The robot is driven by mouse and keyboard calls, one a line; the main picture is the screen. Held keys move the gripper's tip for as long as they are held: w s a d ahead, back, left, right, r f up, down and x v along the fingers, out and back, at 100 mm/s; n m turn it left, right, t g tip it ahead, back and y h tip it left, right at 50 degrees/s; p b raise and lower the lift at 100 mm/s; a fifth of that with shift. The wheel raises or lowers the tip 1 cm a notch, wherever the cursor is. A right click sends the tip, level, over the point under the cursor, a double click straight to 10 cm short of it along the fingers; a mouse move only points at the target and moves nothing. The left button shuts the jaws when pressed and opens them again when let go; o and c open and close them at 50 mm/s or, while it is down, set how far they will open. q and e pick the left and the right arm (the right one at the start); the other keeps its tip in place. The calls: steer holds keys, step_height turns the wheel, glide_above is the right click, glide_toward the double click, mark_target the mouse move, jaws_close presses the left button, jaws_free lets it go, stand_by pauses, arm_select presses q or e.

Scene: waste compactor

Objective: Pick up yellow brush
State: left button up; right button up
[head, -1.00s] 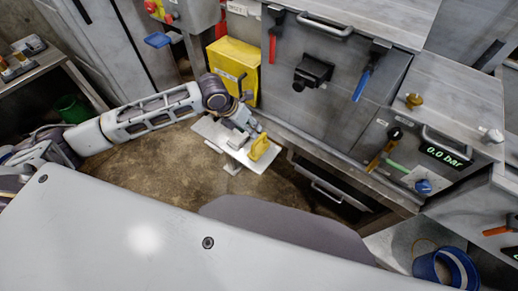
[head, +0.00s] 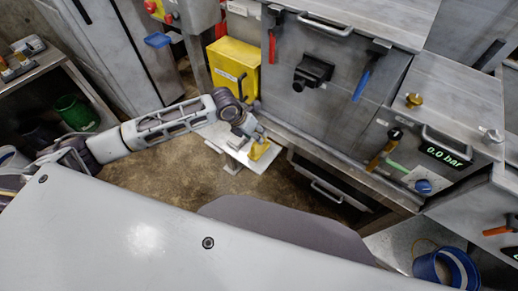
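The yellow brush (head: 260,152) stands on a small white platform (head: 229,153) in front of the grey machine. My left arm reaches in from the left, and my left gripper (head: 256,137) is right at the top of the brush, covering its upper part. The fingers are too small and overlapped to tell whether they are open, shut or touching the brush. My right gripper is not in view.
The machine front (head: 330,75) with red and blue handles stands just behind the platform. A yellow box (head: 235,66) is behind my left arm. A blue bucket (head: 447,267) sits at the lower right. A shelf with a green bucket (head: 76,112) is at the left.

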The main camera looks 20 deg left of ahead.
mark_target(259, 146)
arm_select(q)
steer(key=shift+x, duration=2.55)
steer(key=shift+s+a, duration=0.15)
jaws_close()
